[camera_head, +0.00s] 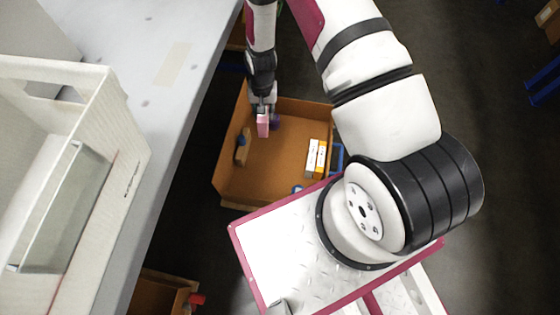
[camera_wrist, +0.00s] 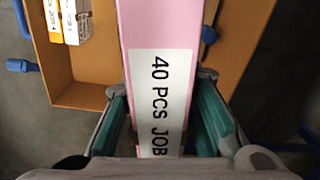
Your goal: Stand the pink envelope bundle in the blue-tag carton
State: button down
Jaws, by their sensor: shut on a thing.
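The pink envelope bundle (camera_head: 263,127) hangs from my gripper (camera_head: 264,103) over an open brown carton. In the wrist view the bundle (camera_wrist: 160,22) fills the space between the teal finger pads (camera_wrist: 165,130). Its white label reads "40 PCS JOB". My gripper is shut on it. The carton (camera_head: 232,184) has blue pieces (camera_head: 338,157) at its right side, and its wall also shows in the wrist view (camera_wrist: 85,96). I cannot tell whether the bundle's lower end is below the rim.
White-and-orange boxes (camera_head: 316,158) stand at the carton's right side. A small brown item with blue (camera_head: 242,148) is at its left. Another carton (camera_head: 160,290) with a red piece lies lower left. A grey table (camera_head: 165,95) with a white bin (camera_head: 125,150) is at the left.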

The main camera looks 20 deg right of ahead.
jog(key=m+b, duration=0.2)
jog(key=b, duration=0.4)
send_near(271, 157)
notch_tip(271, 157, down, 5)
jog(key=b, duration=0.4)
jog(key=shift+w+a+f, duration=0.1)
jog(key=shift+f, duration=0.1)
jog(key=shift+b, duration=0.3)
jog(key=shift+f, duration=0.2)
jog(key=c, duration=1.3)
grip_release()
jog(key=shift+r, duration=0.1)
